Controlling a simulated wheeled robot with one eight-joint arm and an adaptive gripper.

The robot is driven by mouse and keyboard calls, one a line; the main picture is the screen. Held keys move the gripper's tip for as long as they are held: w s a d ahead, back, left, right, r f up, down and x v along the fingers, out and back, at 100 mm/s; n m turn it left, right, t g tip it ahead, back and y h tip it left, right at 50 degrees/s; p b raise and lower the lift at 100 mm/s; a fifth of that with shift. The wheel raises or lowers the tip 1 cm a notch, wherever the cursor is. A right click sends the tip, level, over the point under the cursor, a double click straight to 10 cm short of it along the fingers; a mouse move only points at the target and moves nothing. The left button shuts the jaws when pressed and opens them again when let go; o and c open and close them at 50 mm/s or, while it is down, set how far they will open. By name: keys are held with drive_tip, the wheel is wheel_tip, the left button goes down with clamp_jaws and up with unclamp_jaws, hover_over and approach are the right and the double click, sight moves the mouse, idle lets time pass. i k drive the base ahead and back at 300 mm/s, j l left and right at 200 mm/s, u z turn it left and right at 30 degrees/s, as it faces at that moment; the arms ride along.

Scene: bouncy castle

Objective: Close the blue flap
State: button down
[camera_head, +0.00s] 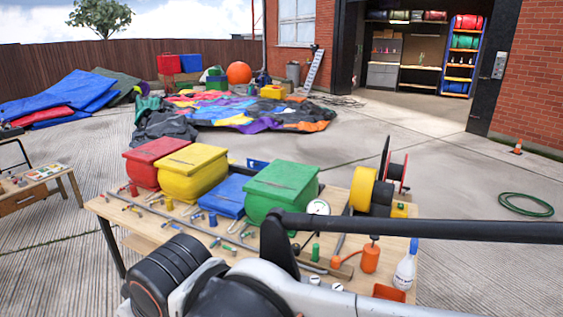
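A low blue box (223,195) stands on the wooden workbench (145,235), between a yellow box (192,172) and a green box (282,188). A flat blue panel covers its visible top, and it sits lower than its neighbours. A small blue piece (257,164) shows behind it, partly hidden by the green box; I cannot tell whether it belongs to the blue box or how far any flap stands open. My dark and silver arm fills the bottom foreground, in front of the boxes. I cannot make out gripper fingers on it, and nothing is seen touching the blue box.
A red box (148,165) stands left of the yellow one. Small tools lie along the bench front. Yellow and red reels (363,188), an orange canister (371,257) and a white bottle (405,268) stand right. A green hose (526,205) lies on open concrete.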

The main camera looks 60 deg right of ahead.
sight(252, 164)
drive_tip(key=i+z, duration=0.6)
drive_tip(key=z, duration=0.15)
drive_tip(key=i+j+z, duration=0.15)
drive_tip(key=i+z, duration=0.25)
drive_tip(key=i+j+z, duration=0.2)
drive_tip(key=z, duration=0.2)
drive_tip(key=i+j+z, duration=0.15)
drive_tip(key=z, duration=0.25)
drive_tip(key=i+j+z, duration=0.2)
drive_tip(key=z, duration=0.2)
drive_tip(key=i+j+z, duration=0.25)
drive_tip(key=z, duration=0.2)
drive_tip(key=i+l, duration=0.05)
